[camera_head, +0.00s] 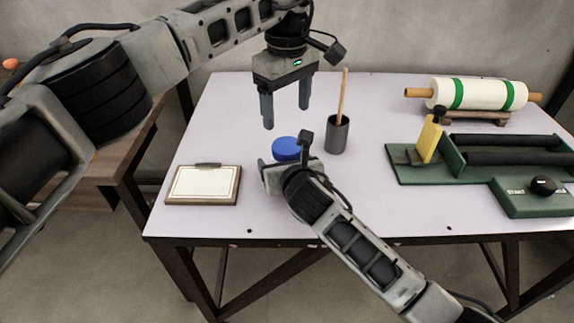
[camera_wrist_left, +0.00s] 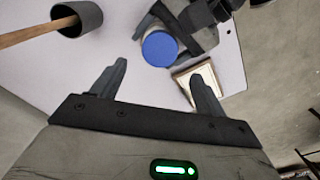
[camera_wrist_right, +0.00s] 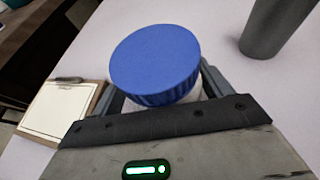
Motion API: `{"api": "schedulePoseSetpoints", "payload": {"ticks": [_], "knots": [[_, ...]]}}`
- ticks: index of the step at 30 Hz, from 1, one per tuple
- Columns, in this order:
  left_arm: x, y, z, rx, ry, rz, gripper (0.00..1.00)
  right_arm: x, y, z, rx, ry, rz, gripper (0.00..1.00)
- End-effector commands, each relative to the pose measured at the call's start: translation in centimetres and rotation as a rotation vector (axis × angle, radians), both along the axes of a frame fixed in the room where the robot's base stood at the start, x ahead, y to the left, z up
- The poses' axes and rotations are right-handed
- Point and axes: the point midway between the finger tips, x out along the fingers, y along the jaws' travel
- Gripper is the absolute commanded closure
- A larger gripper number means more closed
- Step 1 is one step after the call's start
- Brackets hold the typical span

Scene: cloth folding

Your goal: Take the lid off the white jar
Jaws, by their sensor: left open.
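The white jar (camera_wrist_right: 188,99) stands on the table with its blue lid (camera_wrist_right: 155,62) on top. The lid also shows in the head view (camera_head: 286,148) and in the left wrist view (camera_wrist_left: 159,49). My right gripper (camera_head: 288,170) is low at the jar, with a finger on either side of the body under the lid, and looks shut on it. Most of the jar's body is hidden by the lid and this gripper. My left gripper (camera_head: 286,117) is open and empty, pointing down above and behind the lid, clear of it.
A dark cup (camera_head: 338,135) with a wooden stick stands right of the lid. A clipboard (camera_head: 204,184) lies to the left. A green fixture (camera_head: 420,174) with a yellow piece and a white roll (camera_head: 480,95) are on the right. The back left of the table is clear.

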Motion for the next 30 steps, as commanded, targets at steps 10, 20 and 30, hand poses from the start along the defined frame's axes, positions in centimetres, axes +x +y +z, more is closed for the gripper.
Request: {"api": "schedulePoseSetpoints", "payload": {"ticks": [10, 20, 30], "knots": [[0.0, 0.0, 0.0, 0.0, 0.0, -0.034, 0.26, 0.0, 0.0, 0.0, 0.0, 0.0, 0.0, 1.0], [-0.1, 0.3, 0.0, 0.001, -0.001, -0.556, 0.26, -0.1, 0.0, 0.0, 0.0, 0.0, 0.001, 1.0], [-0.1, 0.4, -1.5, -0.001, 0.002, -0.79, 0.26, -0.1, 0.0, 0.0, 0.0, 0.0, 0.001, 1.0]]}}
